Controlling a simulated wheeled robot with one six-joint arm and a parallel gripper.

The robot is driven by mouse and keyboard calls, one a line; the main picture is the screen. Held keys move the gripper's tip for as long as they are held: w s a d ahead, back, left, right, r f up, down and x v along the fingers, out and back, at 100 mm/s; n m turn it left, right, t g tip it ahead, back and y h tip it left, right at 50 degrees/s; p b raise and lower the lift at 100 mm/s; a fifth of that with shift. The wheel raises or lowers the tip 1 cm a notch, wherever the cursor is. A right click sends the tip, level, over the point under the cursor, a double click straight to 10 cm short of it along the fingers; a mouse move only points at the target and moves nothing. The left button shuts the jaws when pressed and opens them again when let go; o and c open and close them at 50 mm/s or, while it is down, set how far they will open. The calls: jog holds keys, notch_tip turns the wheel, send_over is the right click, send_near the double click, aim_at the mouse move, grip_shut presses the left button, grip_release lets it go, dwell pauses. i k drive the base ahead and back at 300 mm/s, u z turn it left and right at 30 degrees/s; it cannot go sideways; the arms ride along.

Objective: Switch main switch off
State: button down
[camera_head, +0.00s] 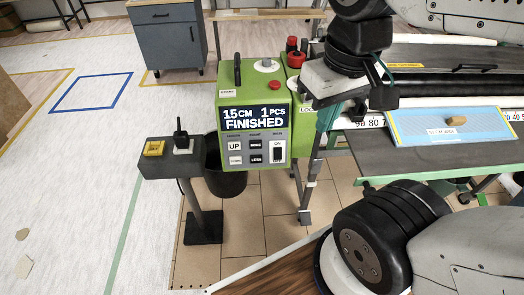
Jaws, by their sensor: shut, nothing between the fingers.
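The green control box (254,108) stands at the middle. Its screen (254,118) reads "15CM 1PCS FINISHED". Below the screen are UP, MORE and LESS buttons and a black rocker switch (278,154) at the right. A round white dial (267,65) sits on top of the box. Red knobs (296,60) stand just behind its right side. I cannot tell which of these is the main switch. My gripper (383,97) is shut and empty, to the right of the box and apart from its front panel.
The paster table with a blue sheet (450,127) fills the right. The floor at left is mostly clear.

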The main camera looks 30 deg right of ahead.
aim_at(277, 152)
jog(key=z, duration=1.9)
jog(key=k, duration=0.95)
jog(key=u, duration=1.15)
